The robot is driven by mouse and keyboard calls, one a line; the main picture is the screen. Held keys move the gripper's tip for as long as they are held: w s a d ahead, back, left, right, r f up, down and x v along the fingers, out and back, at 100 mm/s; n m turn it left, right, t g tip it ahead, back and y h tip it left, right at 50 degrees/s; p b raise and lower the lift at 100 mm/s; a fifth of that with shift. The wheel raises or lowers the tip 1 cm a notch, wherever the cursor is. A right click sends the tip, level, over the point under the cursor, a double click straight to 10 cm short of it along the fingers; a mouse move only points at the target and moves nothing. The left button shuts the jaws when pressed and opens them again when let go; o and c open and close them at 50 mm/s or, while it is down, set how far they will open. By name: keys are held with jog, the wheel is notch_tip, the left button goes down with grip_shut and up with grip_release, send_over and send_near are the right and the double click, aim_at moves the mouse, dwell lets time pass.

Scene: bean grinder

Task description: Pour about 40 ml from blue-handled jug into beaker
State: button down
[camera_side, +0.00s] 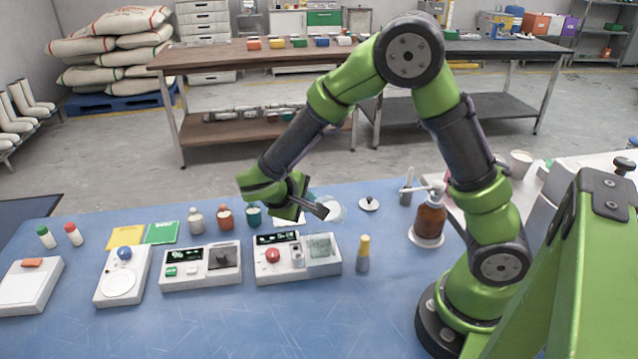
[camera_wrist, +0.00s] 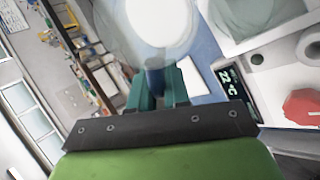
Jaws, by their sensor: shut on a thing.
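My gripper (camera_side: 318,207) is above the blue table, behind the instrument with the red knob. In the wrist view its teal fingers (camera_wrist: 157,88) are shut on a dark blue handle (camera_wrist: 155,76). The handle belongs to a clear jug (camera_wrist: 120,25), seen beyond the fingers with a bright white round area in it. In the side view the jug (camera_side: 334,203) is a pale, see-through shape partly hidden by the gripper. Its tilt and fill level cannot be told. A clear vessel (camera_side: 320,245), apparently the beaker, stands on the right part of the instrument; it also shows in the wrist view (camera_wrist: 243,18).
The instrument with the red knob (camera_side: 272,256) has a lit display. Other instruments stand to its left (camera_side: 200,268). Small bottles (camera_side: 225,217) are left of my gripper. A yellow-topped bottle (camera_side: 363,254) and a brown pump bottle (camera_side: 429,220) stand to the right.

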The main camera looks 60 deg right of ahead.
jog(key=shift+r+h, duration=0.3)
jog(key=shift+h, duration=0.6)
dwell(0.4)
jog(key=shift+a+f+h+p, duration=0.3)
jog(key=shift+f+h+p, duration=0.15)
jog(key=shift+h+p, duration=0.5)
dwell(0.6)
jog(key=shift+d, duration=0.1)
jog(key=shift+d+r+h, duration=0.15)
jog(key=shift+d+h, duration=0.2)
jog(key=shift+d, duration=0.25)
jog(key=shift+r+h+p, duration=0.15)
jog(key=shift+h+p, duration=0.15)
jog(key=shift+h, duration=0.2)
jog(key=shift+d, duration=0.1)
